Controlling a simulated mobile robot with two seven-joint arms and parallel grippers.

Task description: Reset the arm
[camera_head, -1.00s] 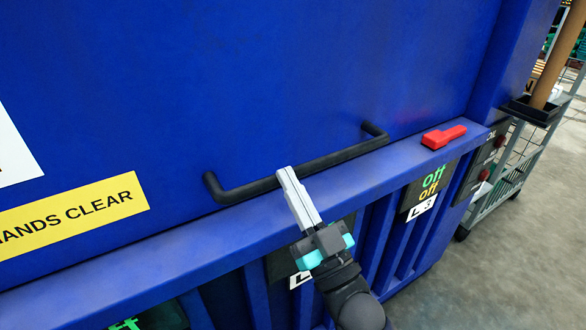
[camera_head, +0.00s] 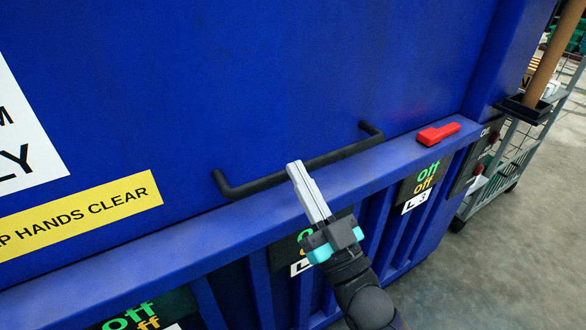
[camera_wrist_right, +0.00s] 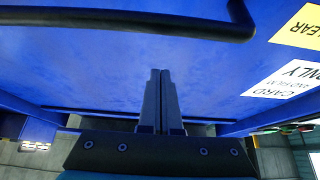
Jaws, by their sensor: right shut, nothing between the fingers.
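My right gripper (camera_head: 294,166) is shut and empty, its fingers pressed together. In the head view its tips lie in front of the black handle bar (camera_head: 270,182) on the blue machine (camera_head: 250,80), near the bar's middle. Whether they touch the bar I cannot tell from that view. In the right wrist view the shut fingers (camera_wrist_right: 160,75) point at the blue surface, and the handle (camera_wrist_right: 130,20) passes beyond their tips, apart from them in the picture. My left gripper is not in view.
A red lever (camera_head: 438,134) sits on the blue ledge (camera_head: 350,172) to the right. Dark panels reading "off" (camera_head: 420,180) line the front below. A yellow "hands clear" label (camera_head: 80,215) is at left. A wire cart (camera_head: 515,150) stands at right, beside open grey floor (camera_head: 470,270).

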